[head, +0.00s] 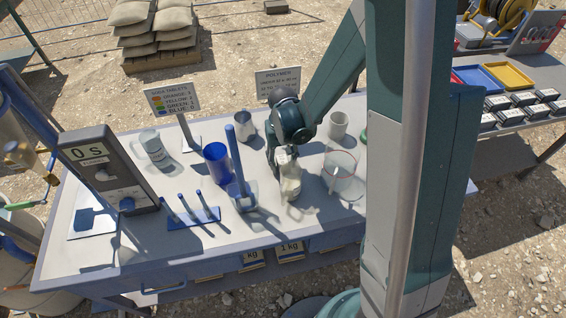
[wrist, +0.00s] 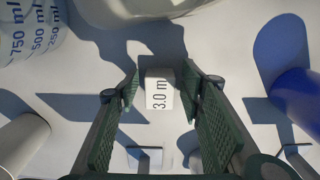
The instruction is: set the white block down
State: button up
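The white block (wrist: 158,92), with "3.0 m" printed in black on it, shows in the wrist view between the tips of my gripper (wrist: 161,86). The fingers stand on both sides of it, with a narrow gap visible on each side, so my gripper is open. The block seems to be at the table top, but its underside is hidden. In the head view my gripper (head: 285,155) points down over the middle of the table (head: 120,255), close behind a pale jar (head: 290,183). I cannot make out the block there; the jar and gripper hide that spot.
A blue cup (head: 216,163) and a blue rod on a stand (head: 243,195) are left of my gripper. A clear beaker (head: 340,175) and a white cup (head: 338,126) are right. A metal cup (head: 246,127) stands behind left. The front right table is fairly clear.

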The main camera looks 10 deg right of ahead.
aim_at(283, 162)
notch_tip(283, 162, up, 12)
jog(key=p, duration=0.1)
jog(key=shift+p, duration=0.35)
dwell(0.4)
dwell(0.4)
jog(key=s+d+r+t, duration=0.3)
jog(key=s+r, duration=0.6)
jog(key=r, duration=0.1)
jog(key=s+d+r+t, duration=0.3)
jog(key=s+r+t, duration=0.1)
jog(key=s+r, duration=0.5)
jog(key=shift+s+r, duration=0.35)
jog(key=shift+s, duration=0.4)
jog(key=shift+o, duration=0.3)
jog(key=shift+w, duration=0.1)
dwell(0.4)
